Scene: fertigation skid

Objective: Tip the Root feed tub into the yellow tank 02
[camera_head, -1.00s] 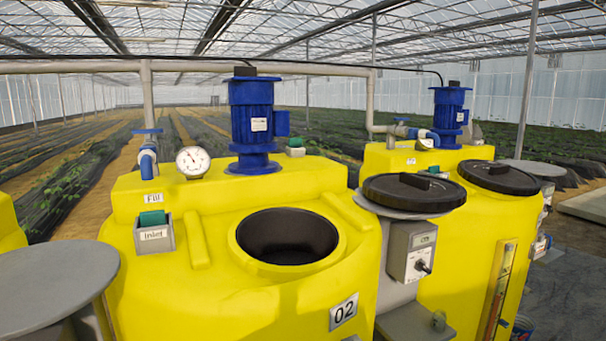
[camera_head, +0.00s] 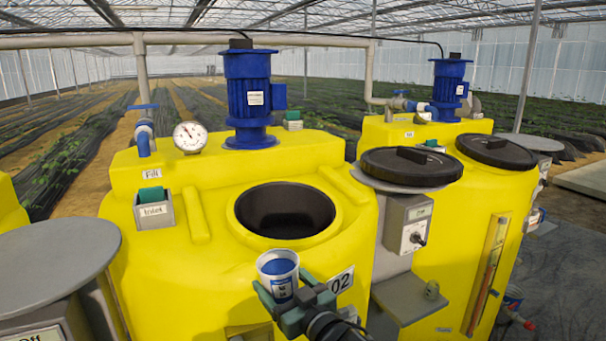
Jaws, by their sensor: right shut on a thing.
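The yellow tank 02 (camera_head: 160,260) stands in the middle, with its number plate (camera_head: 341,280) on the front. Its round opening (camera_head: 285,210) on top is uncovered and dark inside. My right gripper (camera_head: 284,300) comes in from the bottom, shut on a small white tub (camera_head: 279,272) with blue contents and a label too small to read. The tub is upright, in front of the opening and apart from it in the picture. My left gripper is not in view.
A black lid (camera_head: 411,167) lies on the grey stand right of the opening, with a grey switch box (camera_head: 408,223) below it. An empty round grey table (camera_head: 50,262) is at left.

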